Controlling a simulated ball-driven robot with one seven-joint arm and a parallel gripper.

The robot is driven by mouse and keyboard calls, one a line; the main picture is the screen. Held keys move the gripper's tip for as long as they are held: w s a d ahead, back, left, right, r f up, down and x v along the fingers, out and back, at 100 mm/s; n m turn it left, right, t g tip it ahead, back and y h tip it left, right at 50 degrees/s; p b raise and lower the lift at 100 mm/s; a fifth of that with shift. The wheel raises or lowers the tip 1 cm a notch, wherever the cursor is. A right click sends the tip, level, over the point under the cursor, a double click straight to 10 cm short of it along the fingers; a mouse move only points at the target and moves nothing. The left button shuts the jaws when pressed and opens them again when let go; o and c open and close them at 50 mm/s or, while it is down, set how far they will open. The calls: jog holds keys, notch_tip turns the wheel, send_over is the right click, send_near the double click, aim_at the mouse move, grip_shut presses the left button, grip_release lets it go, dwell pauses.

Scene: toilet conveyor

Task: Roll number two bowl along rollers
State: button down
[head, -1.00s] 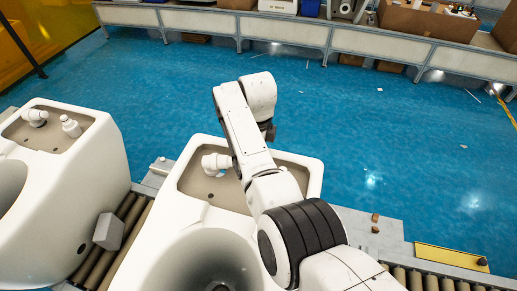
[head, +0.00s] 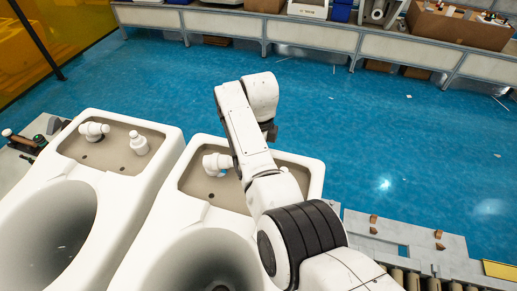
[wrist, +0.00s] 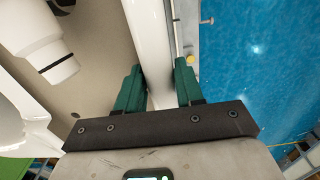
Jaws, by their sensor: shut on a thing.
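Two white toilet bowls stand side by side on the conveyor in the head view. The right bowl (head: 150,237) is partly hidden by my arm. Its open tank holds a white valve fitting (head: 217,164). The left bowl (head: 35,205) is close beside it; I cannot tell whether they touch. No number is readable on either. In the wrist view, the green fingers of my gripper (wrist: 158,72) are shut on the white tank rim (wrist: 150,35) of the right bowl, one finger on each side. The head view does not show the fingers clearly.
Bare rollers (head: 433,284) run at the lower right, beside a grey conveyor edge (head: 385,235) with small brown blocks. Green and brown parts lie at far left. Blue floor (head: 360,130) is open behind, up to a long bench (head: 310,36) with boxes.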

jog(key=shift+a+f, duration=0.15)
jog(key=shift+a, duration=0.05)
jog(key=c, duration=0.8)
grip_release()
jog(key=shift+w, duration=0.1)
notch_tip(320, 180, up, 11)
jog(key=shift+f+b, duration=0.1)
jog(key=shift+b, duration=0.25)
